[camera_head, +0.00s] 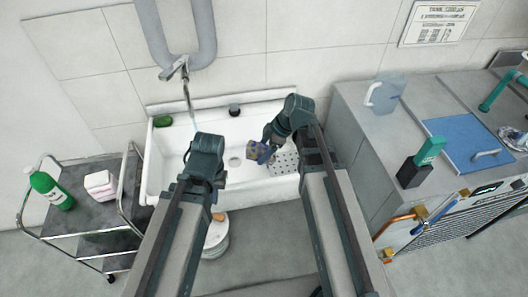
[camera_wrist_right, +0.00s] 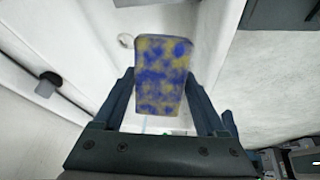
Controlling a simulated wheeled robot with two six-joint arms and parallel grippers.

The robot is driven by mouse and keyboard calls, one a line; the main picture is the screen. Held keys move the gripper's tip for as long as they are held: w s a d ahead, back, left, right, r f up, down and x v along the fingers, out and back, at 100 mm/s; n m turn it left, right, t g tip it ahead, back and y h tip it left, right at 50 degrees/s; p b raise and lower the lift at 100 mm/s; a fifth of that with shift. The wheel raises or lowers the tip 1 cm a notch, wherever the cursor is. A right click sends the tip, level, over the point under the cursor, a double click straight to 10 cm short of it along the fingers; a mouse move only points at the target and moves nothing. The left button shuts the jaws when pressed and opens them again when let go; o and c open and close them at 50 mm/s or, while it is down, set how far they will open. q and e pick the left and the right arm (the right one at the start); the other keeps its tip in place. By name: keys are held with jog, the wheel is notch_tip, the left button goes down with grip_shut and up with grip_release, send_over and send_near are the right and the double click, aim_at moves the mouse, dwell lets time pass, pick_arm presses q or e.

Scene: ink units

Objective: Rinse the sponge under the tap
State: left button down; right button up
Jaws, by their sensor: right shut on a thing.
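The sponge (camera_head: 258,152), mottled blue and yellow, is held over the right part of the white sink (camera_head: 153,172). My right gripper (camera_head: 268,143) is shut on it; in the right wrist view the sponge (camera_wrist_right: 160,75) sits between the two fingers. The tap (camera_head: 175,69) is on the wall above the sink's left part. A thin pale streak below its spout looks like running water (camera_head: 191,110). The sponge is to the right of this streak, apart from it. My left gripper (camera_head: 205,178) is over the sink's front left; its fingers are not clear.
A perforated metal basket (camera_head: 284,163) stands in the sink just right of the sponge. A dark green item (camera_head: 163,121) and a black item (camera_head: 235,110) are at the sink's back. A cart (camera_head: 85,220) stands left, a grey counter (camera_head: 352,125) right. A white bucket (camera_head: 216,238) stands in front.

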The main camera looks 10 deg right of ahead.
jog(key=w+a+f+b, duration=0.2)
jog(key=w+a, duration=0.1)
jog(key=a, duration=0.5)
jog(key=w+a+f+b, duration=0.2)
jog(key=w+a, duration=0.1)
jog(key=a, duration=0.5)
jog(key=shift+a+f, duration=0.25)
jog(key=shift+a, duration=0.05)
dwell(2.3)
jog(key=s+d, duration=0.2)
jog(key=d, duration=0.5)
jog(key=shift+s+d, duration=0.3)
jog(key=shift+s, duration=0.05)
dwell(0.9)
